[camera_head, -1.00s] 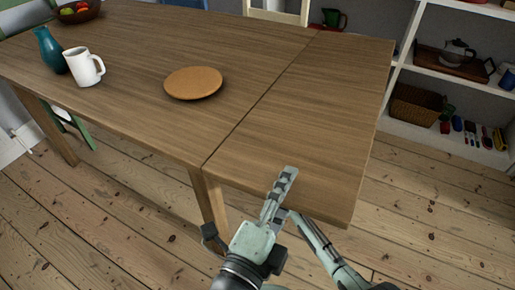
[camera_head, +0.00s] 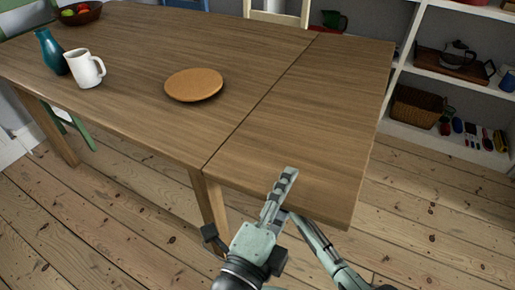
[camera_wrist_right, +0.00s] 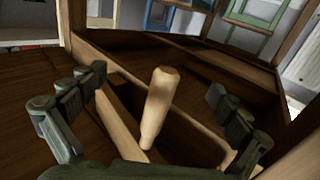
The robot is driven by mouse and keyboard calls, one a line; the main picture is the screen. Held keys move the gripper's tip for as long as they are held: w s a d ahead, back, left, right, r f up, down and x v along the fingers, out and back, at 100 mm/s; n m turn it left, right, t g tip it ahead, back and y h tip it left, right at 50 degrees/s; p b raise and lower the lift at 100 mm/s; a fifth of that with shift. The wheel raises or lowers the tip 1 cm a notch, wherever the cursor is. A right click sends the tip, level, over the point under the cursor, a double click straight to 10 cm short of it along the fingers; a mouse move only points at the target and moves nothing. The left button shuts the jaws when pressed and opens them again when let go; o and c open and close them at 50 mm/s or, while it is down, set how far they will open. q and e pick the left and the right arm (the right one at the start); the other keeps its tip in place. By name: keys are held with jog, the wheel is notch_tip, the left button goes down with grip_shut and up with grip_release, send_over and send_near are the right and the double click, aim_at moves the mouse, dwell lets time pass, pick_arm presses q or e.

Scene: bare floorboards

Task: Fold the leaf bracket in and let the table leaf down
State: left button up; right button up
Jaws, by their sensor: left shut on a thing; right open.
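The table leaf (camera_head: 318,115) is raised level with the wooden tabletop (camera_head: 130,65), a thin seam between them. My left gripper (camera_head: 283,188) is shut on the leaf's near edge, one finger showing on top. My right arm reaches under the leaf, which hides its gripper in the head view. In the right wrist view my right gripper (camera_wrist_right: 158,84) is open under the table, its fingers either side of a pale wooden peg (camera_wrist_right: 158,105).
White shelves (camera_head: 440,130) stand right of the leaf. Bare floor lies in front and to the right.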

jog(key=s+f, duration=0.3)
jog(key=s, duration=0.4)
jog(key=shift+s, duration=0.15)
jog(key=shift+a, duration=0.1)
jog(key=shift+c, duration=0.5)
jog(key=shift+d+f, duration=0.15)
jog(key=shift+d, duration=0.15)
jog(key=s+d+r, duration=0.4)
jog(key=d, duration=0.1)
jog(key=shift+f+x, duration=0.1)
jog(key=shift+x, duration=2.6)
jog(key=shift+f+x, duration=0.15)
jog(key=shift+x, duration=2.55)
jog(key=shift+a, duration=0.15)
